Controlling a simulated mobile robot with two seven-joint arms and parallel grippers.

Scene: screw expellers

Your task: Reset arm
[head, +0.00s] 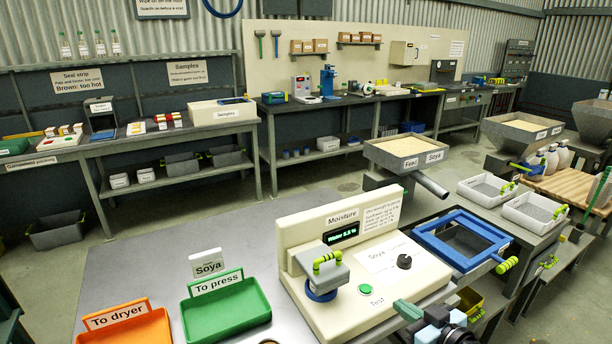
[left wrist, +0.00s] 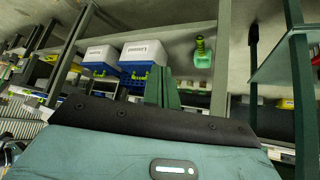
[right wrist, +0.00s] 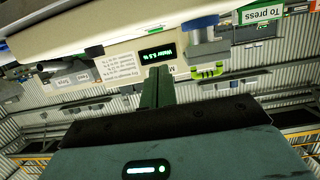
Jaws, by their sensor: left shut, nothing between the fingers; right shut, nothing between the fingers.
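My right gripper (head: 408,309) shows at the bottom of the head view, in front of the right part of the cream moisture meter (head: 425,267). In the right wrist view its green fingers (right wrist: 157,88) are together and empty, with the meter's lit display (right wrist: 157,52) beyond them. I cannot tell how far they are from the meter. My left gripper is outside the head view. In the left wrist view its green fingers (left wrist: 163,88) are together with nothing between them.
On the bench, a green "To press" tray (head: 226,310) and an orange "To dryer" tray (head: 128,330) stand left of the meter. A blue frame (head: 462,240) lies right of it. White-and-blue boxes (left wrist: 145,52) show in the left wrist view. Bare bench (head: 150,262) lies behind the trays.

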